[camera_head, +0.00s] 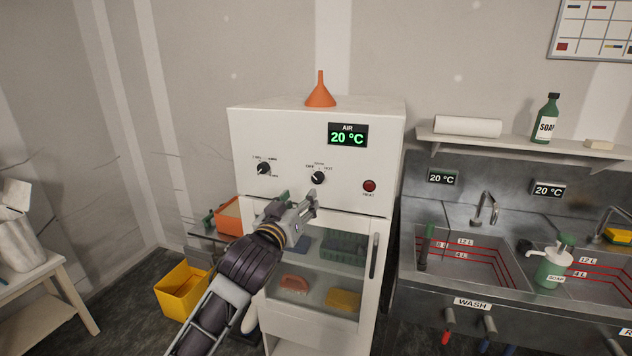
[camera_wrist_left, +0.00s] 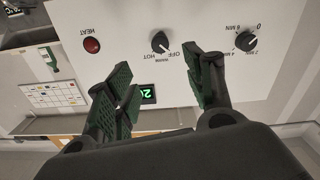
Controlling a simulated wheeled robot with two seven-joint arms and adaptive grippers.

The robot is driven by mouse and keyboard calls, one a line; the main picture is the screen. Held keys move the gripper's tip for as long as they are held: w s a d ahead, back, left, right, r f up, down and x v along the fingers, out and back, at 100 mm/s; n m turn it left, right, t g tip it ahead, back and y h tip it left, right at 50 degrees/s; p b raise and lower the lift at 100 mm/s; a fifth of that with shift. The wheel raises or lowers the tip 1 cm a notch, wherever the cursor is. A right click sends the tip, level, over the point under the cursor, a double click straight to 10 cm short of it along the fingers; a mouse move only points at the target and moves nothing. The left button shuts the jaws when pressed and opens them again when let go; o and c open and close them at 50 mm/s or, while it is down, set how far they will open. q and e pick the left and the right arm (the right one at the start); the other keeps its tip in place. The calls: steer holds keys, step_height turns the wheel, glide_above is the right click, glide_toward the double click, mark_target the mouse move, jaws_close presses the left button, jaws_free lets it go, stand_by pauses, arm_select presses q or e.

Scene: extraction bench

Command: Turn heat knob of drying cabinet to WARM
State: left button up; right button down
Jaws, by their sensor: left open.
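The white drying cabinet (camera_head: 290,135) stands in the middle of the head view. Its heat knob (camera_head: 318,178) is black, with OFF, WARM and HOT marked around it. The knob's white pointer appears turned towards OFF. The knob also shows upside down in the left wrist view (camera_wrist_left: 160,42). My left gripper (camera_head: 300,196) is open and empty, just below and left of the heat knob in the head view. In the left wrist view its fingers (camera_wrist_left: 165,80) stand apart, with the knob beyond the gap between them, not touched. My right gripper is out of view.
A timer knob (camera_head: 264,168) is left of the heat knob, and a red HEAT lamp (camera_head: 369,186) is right of it. A display (camera_head: 348,135) reads 20 °C. An orange funnel (camera_head: 320,92) stands on top. Sinks (camera_head: 470,265) are at the right.

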arm_select(q)
steer(key=shift+w, duration=0.1)
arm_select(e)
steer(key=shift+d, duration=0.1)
arm_select(q)
steer(key=p, duration=0.1)
glide_toward(316, 179)
steer(key=shift+x, duration=1.75)
steer(key=shift+p+x, duration=0.3)
steer(key=shift+x, duration=2.5)
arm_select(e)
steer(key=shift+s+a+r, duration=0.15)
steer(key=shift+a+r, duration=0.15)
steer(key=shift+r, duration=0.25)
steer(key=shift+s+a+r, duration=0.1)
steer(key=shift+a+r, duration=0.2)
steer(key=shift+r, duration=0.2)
arm_select(q)
steer(key=c, duration=1)
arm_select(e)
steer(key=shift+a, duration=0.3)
